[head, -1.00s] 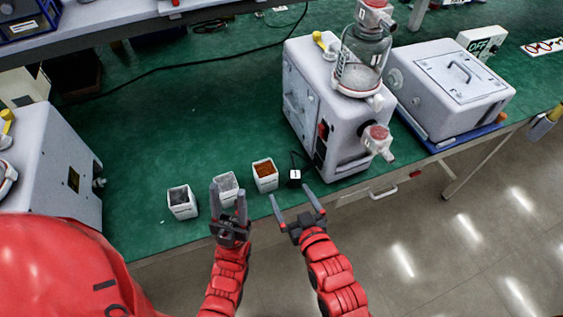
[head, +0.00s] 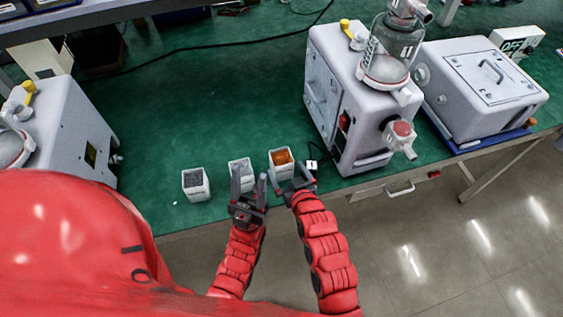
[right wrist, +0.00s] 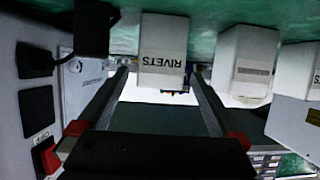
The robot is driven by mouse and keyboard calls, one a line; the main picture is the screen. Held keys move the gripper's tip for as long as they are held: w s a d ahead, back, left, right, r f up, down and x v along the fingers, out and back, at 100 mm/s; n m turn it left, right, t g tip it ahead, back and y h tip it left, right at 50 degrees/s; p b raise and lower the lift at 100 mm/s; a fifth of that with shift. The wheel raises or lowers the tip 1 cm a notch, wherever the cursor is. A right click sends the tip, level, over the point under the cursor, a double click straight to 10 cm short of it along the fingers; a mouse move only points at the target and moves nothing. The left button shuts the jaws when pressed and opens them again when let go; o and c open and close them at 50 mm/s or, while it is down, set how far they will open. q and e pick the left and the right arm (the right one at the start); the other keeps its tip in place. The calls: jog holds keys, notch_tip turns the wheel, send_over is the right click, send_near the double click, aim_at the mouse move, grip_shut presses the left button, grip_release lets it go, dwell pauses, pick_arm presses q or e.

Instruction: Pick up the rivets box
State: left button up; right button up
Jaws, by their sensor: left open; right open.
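The rivets box (head: 281,159) is a small white open-topped box with orange-brown contents, upright on the green bench near its front edge. In the right wrist view, the box (right wrist: 163,48) shows its RIVETS label upside down. My right gripper (head: 293,172) is open and empty at the near side of this box. In the wrist view its fingers stand to either side of the box's lower picture area; whether they touch it I cannot tell. My left gripper (head: 249,180) is open and empty, in front of the middle white box (head: 240,170) and partly hiding it.
Another white box (head: 195,184) with dark grey contents stands further left. A pump unit (head: 345,100) with a glass canister (head: 388,58) stands just right of the rivets box. A small black item with a white tag (head: 312,164) lies between them.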

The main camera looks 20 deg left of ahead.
aim_at(281, 161)
jog(key=shift+w+a+f, duration=0.15)
jog(key=shift+f, duration=0.05)
jog(key=shift+w+a+p, duration=0.2)
jog(key=shift+w+p, duration=0.1)
jog(key=p+x, duration=0.2)
jog(key=x, duration=0.1)
jog(key=shift+w+a+f, duration=0.2)
jog(key=shift+a+f, duration=0.05)
jog(key=shift+w+a+f, duration=0.15)
jog(key=shift+w+a, duration=0.05)
jog(key=shift+w, duration=0.15)
jog(key=shift+c, duration=0.3)
jog(key=c, duration=1.4)
jog(key=shift+c, duration=0.5)
